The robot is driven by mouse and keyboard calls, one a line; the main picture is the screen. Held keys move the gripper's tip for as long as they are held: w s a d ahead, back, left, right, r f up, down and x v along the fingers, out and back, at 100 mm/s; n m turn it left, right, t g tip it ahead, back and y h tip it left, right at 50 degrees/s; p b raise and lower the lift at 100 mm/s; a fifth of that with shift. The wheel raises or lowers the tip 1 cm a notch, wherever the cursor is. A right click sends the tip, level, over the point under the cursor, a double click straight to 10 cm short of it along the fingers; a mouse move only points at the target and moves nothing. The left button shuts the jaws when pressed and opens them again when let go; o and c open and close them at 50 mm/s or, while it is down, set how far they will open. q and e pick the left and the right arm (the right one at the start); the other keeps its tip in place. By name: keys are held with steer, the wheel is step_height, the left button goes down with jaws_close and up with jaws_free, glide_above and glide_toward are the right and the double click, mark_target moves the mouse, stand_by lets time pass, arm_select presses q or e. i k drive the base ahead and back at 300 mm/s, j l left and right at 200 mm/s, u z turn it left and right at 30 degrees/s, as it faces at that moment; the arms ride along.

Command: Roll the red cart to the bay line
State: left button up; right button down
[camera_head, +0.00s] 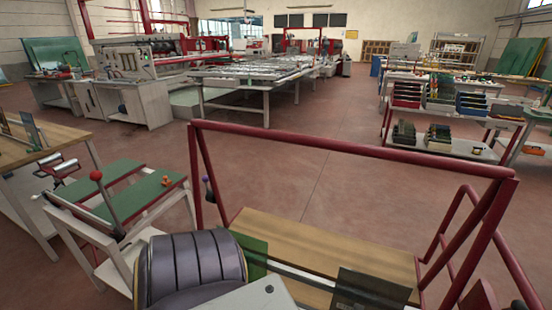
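The red cart (350,149) fills the near middle and right. It has a red tubular frame with a long top rail and a wooden deck (320,246) low inside it. The rail slopes down slightly from left to right in the picture. Uprights stand at its left end and more red tubes at the right. A dark plate and a green strip in the foreground cover part of the deck. The cart's wheels are hidden. I cannot make out a marked bay line on the floor. Neither of my grippers shows clearly, so their hold on the cart cannot be seen.
A small green-topped table (143,195) with a red-knobbed lever stands close on the left, beside a wooden-topped bench (45,140). A shelf rack with dark bins (437,118) stands at right. A long machine table (255,78) is farther back. Reddish floor (335,125) beyond the cart is open.

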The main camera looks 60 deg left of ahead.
mark_target(313, 251)
steer(key=k+l+u, duration=0.15)
steer(key=u, duration=0.3)
steer(key=k+l+u, duration=0.1)
steer(key=u, duration=0.4)
steer(key=k+u, duration=0.25)
steer(key=u, duration=0.2)
steer(key=k+u, duration=0.2)
steer(key=u, duration=0.25)
